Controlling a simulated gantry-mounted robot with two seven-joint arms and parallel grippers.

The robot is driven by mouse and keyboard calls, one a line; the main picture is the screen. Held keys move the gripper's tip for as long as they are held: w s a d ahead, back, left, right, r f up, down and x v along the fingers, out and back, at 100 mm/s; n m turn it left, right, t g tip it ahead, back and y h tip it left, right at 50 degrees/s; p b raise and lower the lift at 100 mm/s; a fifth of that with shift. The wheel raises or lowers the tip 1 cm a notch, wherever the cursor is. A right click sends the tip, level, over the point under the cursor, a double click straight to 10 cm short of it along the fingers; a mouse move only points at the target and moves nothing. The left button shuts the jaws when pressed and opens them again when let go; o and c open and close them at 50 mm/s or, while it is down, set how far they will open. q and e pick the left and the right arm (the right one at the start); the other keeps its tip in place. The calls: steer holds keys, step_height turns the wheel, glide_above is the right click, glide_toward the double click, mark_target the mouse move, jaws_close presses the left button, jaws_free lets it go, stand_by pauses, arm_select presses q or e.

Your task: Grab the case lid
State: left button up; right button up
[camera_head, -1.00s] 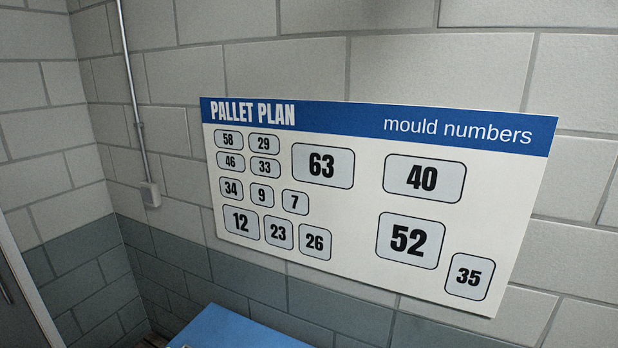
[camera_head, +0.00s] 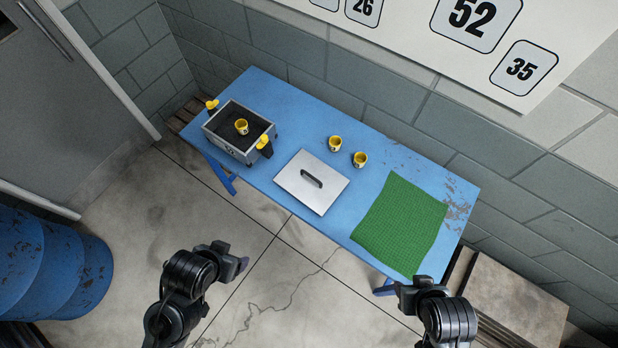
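The case lid (camera_head: 302,193) is a flat silver-grey plate with a dark handle (camera_head: 312,177). It lies on the blue table (camera_head: 285,100), near the front edge. The open grey case (camera_head: 225,151) stands to its left at the table's left end, with a dark inside and a yellow cup (camera_head: 241,126) in it. My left gripper (camera_head: 236,260) is below and left of the lid in the picture, off the table and apart from it. My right gripper (camera_head: 422,284) is in front of the table, below the green mat. Both look empty; their finger gaps are unclear.
Two yellow cups (camera_head: 335,143) (camera_head: 360,159) stand behind the lid. A green mat (camera_head: 400,222) covers part of the table's right side. Blue drums (camera_head: 55,262) stand at the lower left. A wall with a number board (camera_head: 470,35) is behind the table.

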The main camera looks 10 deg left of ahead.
stand_by(0.3)
arm_select(q)
steer(key=c, duration=0.8)
